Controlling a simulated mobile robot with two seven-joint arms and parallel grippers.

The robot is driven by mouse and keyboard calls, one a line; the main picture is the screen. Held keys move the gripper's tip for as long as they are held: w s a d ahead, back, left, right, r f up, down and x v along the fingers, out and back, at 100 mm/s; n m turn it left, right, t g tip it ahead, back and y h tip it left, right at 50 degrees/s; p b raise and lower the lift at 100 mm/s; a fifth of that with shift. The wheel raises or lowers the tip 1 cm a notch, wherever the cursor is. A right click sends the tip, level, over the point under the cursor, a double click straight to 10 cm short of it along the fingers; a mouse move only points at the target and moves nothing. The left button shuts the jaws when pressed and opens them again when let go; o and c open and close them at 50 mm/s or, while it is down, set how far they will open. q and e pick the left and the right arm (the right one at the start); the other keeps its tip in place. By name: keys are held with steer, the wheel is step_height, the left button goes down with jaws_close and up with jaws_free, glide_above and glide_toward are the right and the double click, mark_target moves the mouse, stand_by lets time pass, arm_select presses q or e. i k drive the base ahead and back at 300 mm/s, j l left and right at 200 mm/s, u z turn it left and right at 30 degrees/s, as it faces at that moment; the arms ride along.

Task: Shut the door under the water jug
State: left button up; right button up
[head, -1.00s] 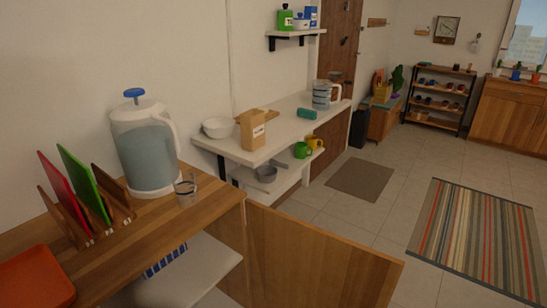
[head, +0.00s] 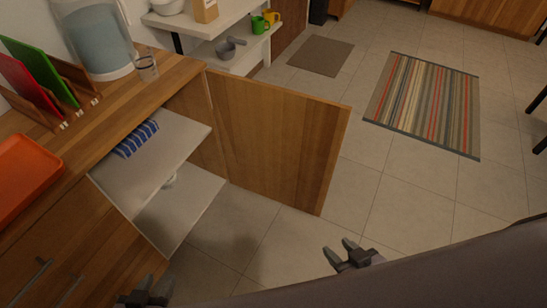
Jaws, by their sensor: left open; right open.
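The wooden cabinet door (head: 278,135) stands wide open in the head view, swung out to the right of the cabinet over the tiled floor. The water jug (head: 95,38) stands on the wooden counter above the open cabinet, its top cut off by the frame. Inside the cabinet are a white upper shelf (head: 150,172) and a lower shelf (head: 185,205). My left gripper (head: 146,288) is open and empty at the bottom edge, in front of the cabinet. My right gripper (head: 341,252) is open and empty above the floor, below and to the right of the door, apart from it.
On the counter are a glass (head: 147,68), a rack with red and green boards (head: 42,75) and an orange tray (head: 25,172). A blue striped item (head: 137,138) lies on the upper shelf. Floor beyond the door is clear, with a striped rug (head: 425,100) and small mat (head: 321,55).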

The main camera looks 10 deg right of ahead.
mark_target(279, 145)
steer(key=k+u, duration=0.15)
steer(key=u, duration=0.2)
steer(key=k+u, duration=0.2)
steer(key=u, duration=1.4)
steer(key=k+l+u, duration=0.15)
steer(key=l, duration=0.2)
steer(key=l+u, duration=0.1)
steer(key=l, duration=0.2)
steer(key=k+l, duration=0.2)
steer(key=l, duration=0.25)
steer(key=k+l, duration=0.15)
steer(key=l, duration=0.3)
steer(key=k+l, duration=0.2)
steer(key=l, duration=0.25)
steer(key=k+l, duration=0.2)
steer(key=l, duration=0.25)
steer(key=k+l, duration=0.15)
steer(key=l, duration=0.3)
steer(key=k+l, duration=0.2)
steer(key=l, duration=0.25)
steer(key=k+l, duration=0.2)
steer(key=l, duration=0.25)
steer(key=k+l, duration=0.15)
steer(key=l, duration=0.3)
